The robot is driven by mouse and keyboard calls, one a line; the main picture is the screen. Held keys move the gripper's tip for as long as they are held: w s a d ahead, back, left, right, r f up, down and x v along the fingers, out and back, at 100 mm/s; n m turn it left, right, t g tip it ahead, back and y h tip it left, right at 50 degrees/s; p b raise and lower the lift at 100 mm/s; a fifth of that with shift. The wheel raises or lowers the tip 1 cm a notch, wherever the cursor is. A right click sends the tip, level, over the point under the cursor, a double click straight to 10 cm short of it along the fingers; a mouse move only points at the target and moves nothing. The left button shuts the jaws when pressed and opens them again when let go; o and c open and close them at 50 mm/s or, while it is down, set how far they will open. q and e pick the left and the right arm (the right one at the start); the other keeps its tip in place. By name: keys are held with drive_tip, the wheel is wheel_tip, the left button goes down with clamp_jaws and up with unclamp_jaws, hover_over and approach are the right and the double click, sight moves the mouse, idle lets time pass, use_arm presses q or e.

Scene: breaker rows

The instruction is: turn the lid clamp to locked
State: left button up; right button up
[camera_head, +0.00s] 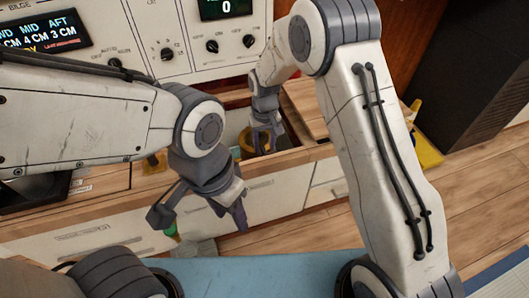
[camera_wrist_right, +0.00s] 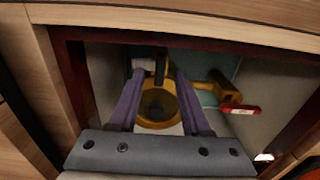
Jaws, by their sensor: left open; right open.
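In the right wrist view a yellow round fitting (camera_wrist_right: 158,108) with a dark centre sits down in an open recess. A small dark bar (camera_wrist_right: 160,68), which may be the lid clamp, stands at its far side. My right gripper (camera_wrist_right: 160,75) is open, with its two purple fingers on either side of the fitting and bar. I cannot tell whether the fingers touch them. In the head view my right gripper (camera_head: 262,142) reaches down into the recess, partly hiding the yellow fitting (camera_head: 246,140). My left gripper (camera_head: 200,212) is open and empty, in front of the cabinet.
A yellow lever with a red tip (camera_wrist_right: 243,109) lies right of the fitting. The recess has wooden edges (camera_wrist_right: 200,22) close around my right gripper. A control panel (camera_head: 190,45) with knobs and displays stands behind. A black box (camera_head: 470,80) stands at the right.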

drive_tip(key=shift+f, duration=0.9)
clamp_jaws()
drive_tip(key=shift+r, duration=0.1)
